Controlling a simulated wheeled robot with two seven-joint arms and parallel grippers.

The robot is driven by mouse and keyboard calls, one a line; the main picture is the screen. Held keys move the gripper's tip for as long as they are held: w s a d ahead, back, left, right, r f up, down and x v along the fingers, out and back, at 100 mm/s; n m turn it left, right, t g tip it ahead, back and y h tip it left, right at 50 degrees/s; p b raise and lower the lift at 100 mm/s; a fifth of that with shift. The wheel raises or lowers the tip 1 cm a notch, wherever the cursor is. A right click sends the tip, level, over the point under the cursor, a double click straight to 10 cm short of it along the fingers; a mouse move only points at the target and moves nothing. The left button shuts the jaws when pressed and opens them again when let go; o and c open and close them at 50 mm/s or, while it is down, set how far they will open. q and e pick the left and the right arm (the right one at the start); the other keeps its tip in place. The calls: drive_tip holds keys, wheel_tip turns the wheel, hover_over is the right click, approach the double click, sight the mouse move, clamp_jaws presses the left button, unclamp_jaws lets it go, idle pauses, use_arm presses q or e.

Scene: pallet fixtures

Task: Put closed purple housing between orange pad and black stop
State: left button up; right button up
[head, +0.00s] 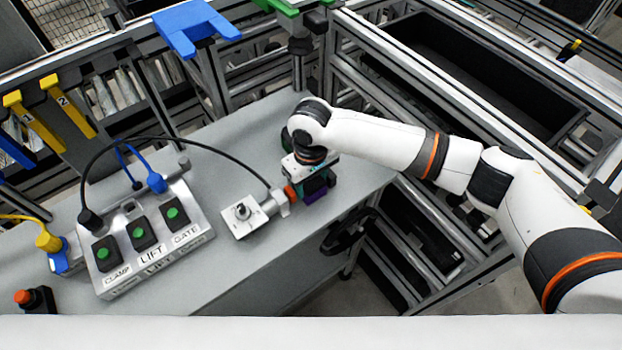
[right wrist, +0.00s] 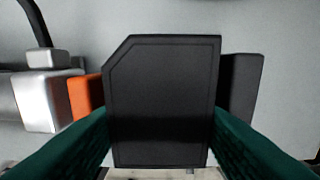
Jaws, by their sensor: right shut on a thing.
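My right gripper (head: 312,176) points down at the right part of the grey table. Its teal fingers, also in the right wrist view (right wrist: 162,128), are shut on the sides of the housing (right wrist: 163,85). From above the housing shows a flat black top with one cut corner; a bit of its purple side (head: 317,193) shows in the head view. The orange pad (right wrist: 86,96) is left of the housing, and the black stop (right wrist: 241,85) is right of it. The housing lies between them in the wrist view; its height above the table cannot be told. My left gripper is not in view.
A silver clamp unit (head: 246,214) with a black cable carries the orange pad. Left of it stands a button box (head: 150,240) with green buttons marked CLAMP, LIFT and GATE. A red button (head: 34,298) sits at the far left. The table's right edge is close to the gripper.

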drive_tip(key=shift+f, duration=0.15)
drive_tip(key=o, duration=0.9)
drive_tip(key=shift+c, duration=0.2)
wheel_tip(320, 180, up, 11)
drive_tip(key=shift+f+b, duration=0.1)
drive_tip(key=shift+b, duration=1.05)
drive_tip(key=shift+r, duration=0.8)
